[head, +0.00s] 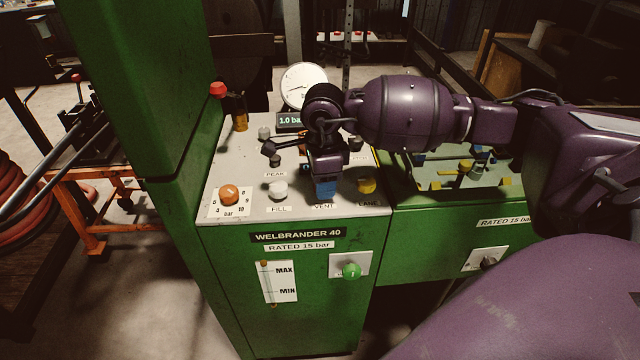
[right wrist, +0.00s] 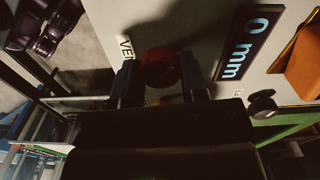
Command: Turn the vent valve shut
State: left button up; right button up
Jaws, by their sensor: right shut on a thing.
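The vent valve's reddish knob (right wrist: 160,66) shows in the right wrist view between the two fingers of my right gripper (right wrist: 163,88), close to a partly covered "VENT" label (right wrist: 126,48). The fingers are shut on the knob. In the head view my right gripper (head: 325,187) points down at the front of the grey panel top (head: 235,175), just behind the "VENT" label (head: 323,206). It hides the knob there. How far the valve is turned cannot be told. My left gripper is not in view.
A white knob (head: 278,190) stands left of the gripper and a yellow knob (head: 367,185) right of it. An orange dial knob (head: 229,194) is further left. A green column (head: 140,80) rises at left.

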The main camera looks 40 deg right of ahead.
jog(key=n+b, duration=0.1)
jog(key=n, duration=0.2)
jog(key=shift+f, duration=0.1)
jog(key=n+b, duration=0.1)
jog(key=n, duration=0.2)
jog(key=shift+b, duration=0.35)
jog(key=shift+n, duration=0.6)
jog(key=shift+b, duration=0.3)
jog(key=shift+r+n, duration=0.2)
jog(key=shift+n, duration=0.1)
jog(key=o, duration=0.9)
notch_tip(320, 180, up, 11)
jog(key=shift+f+p, duration=0.1)
jog(key=shift+p, duration=0.4)
